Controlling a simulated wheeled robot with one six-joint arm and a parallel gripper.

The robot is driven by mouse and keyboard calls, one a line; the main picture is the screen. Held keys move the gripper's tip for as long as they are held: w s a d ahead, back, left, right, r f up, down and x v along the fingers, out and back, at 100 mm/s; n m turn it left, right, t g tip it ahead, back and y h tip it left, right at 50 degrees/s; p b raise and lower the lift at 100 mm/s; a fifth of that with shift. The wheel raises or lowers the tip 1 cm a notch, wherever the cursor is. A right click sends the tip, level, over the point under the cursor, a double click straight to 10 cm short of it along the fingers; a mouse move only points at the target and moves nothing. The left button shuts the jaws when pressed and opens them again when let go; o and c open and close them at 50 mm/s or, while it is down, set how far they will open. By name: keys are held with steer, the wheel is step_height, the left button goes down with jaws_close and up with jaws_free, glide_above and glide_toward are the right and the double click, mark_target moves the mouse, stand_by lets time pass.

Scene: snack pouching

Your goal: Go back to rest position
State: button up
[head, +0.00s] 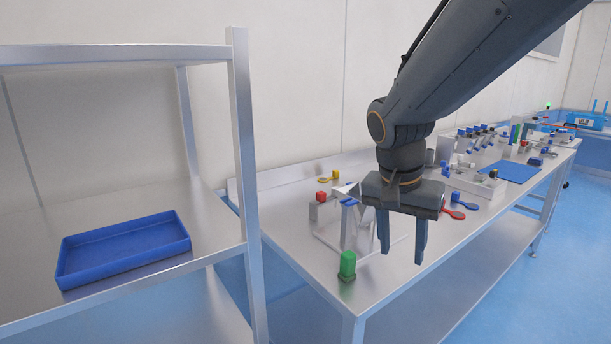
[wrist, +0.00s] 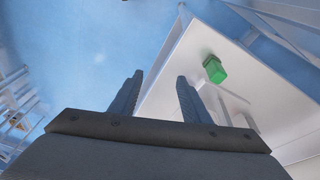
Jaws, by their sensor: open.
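My gripper (head: 402,250) hangs with its fingers pointing down, in front of and above the near end of the metal table (head: 390,285) in the head view. Its two dark fingers are apart with nothing between them. In the wrist view my gripper (wrist: 157,95) also shows both fingers spread and empty, with blue floor and the table edge beyond them.
A green-capped item (head: 348,265) stands at the table's near corner; it also shows in the wrist view (wrist: 215,70). A metal shelf (head: 225,220) with an empty blue tray (head: 125,255) stands at left. Red and blue items and a blue mat (head: 512,171) lie farther along the table.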

steer(key=s+d+f+n+g+y, duration=0.1)
steer(key=s+f+n+y, duration=0.1)
steer(key=s+f+n, duration=0.5)
steer(key=shift+s+f+g, duration=0.3)
steer(key=shift+s+f, duration=1.8)
steer(key=shift+f, duration=0.75)
